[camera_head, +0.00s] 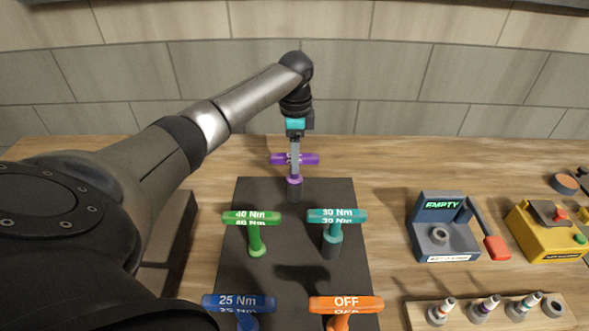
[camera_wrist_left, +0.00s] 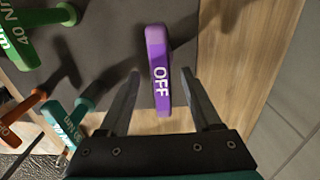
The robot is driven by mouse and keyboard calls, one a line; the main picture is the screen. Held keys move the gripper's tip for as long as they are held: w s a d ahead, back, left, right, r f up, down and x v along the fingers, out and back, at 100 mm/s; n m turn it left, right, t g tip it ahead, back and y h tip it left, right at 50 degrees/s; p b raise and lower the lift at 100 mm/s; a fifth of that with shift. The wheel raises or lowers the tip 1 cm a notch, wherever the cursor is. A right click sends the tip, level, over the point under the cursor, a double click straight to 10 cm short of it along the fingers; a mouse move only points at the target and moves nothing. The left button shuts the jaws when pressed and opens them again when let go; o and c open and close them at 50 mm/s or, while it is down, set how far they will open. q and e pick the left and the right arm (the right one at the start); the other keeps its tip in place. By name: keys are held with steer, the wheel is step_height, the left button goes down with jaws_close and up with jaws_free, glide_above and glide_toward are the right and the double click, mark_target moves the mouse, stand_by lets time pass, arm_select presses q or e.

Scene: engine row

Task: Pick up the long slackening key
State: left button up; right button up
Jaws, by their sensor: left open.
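A purple T-handled key (camera_head: 308,159) stands at the far end of the dark mat, marked OFF on its handle in the left wrist view (camera_wrist_left: 160,60). An orange key (camera_head: 346,304), also marked OFF, stands at the mat's near right. I cannot tell from the lettering which is the long one. My left gripper (camera_head: 294,167) is open above the purple key. In the left wrist view its fingers (camera_wrist_left: 160,74) lie on either side of the purple handle, with visible gaps. The gripper partly hides the handle in the head view. My right gripper is not in view.
Green 40 Nm (camera_head: 252,217), teal 30 Nm (camera_head: 338,215) and blue 25 Nm (camera_head: 238,301) keys stand on the dark mat (camera_head: 290,245). Right of it are a grey EMPTY device (camera_head: 443,229), a yellow box (camera_head: 548,231) and a wooden rack (camera_head: 418,315). A tiled wall closes the back.

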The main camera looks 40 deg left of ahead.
mark_target(294, 178)
arm_select(q)
step_height(294, 178, down, 4)
steer(key=shift+a+r, duration=0.1)
jaws_close()
stand_by(0.5)
